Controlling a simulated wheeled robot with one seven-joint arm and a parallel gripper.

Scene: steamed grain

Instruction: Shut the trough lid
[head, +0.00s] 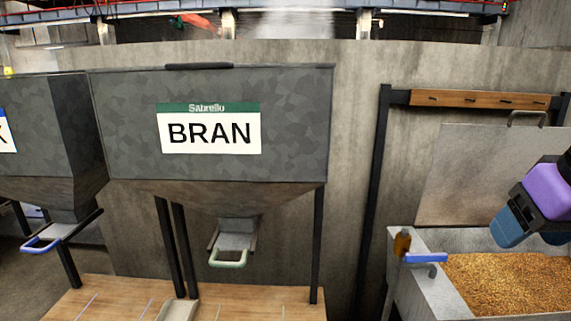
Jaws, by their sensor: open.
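The trough (408,284) stands at the right, a grey metal box with golden grain (515,283) in it. Its lid (470,170) is a flat grey panel standing raised at the back of the trough, leaning toward the wall. A metal handle (527,114) sits on the lid's top edge. The trough is open. My gripper (532,238), purple with blue fingers, is at the right edge, in front of the lid's lower right part and above the grain. It is open, and nothing shows between its fingers. The right ends of lid and trough are out of view.
A blue-handled tap-like fitting (425,258) and an orange-brown piece (402,243) are at the trough's left corner. A wooden peg rail (480,100) on a black frame is behind the lid. A grey BRAN hopper (210,165) stands left, with a wooden platform (255,298) below.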

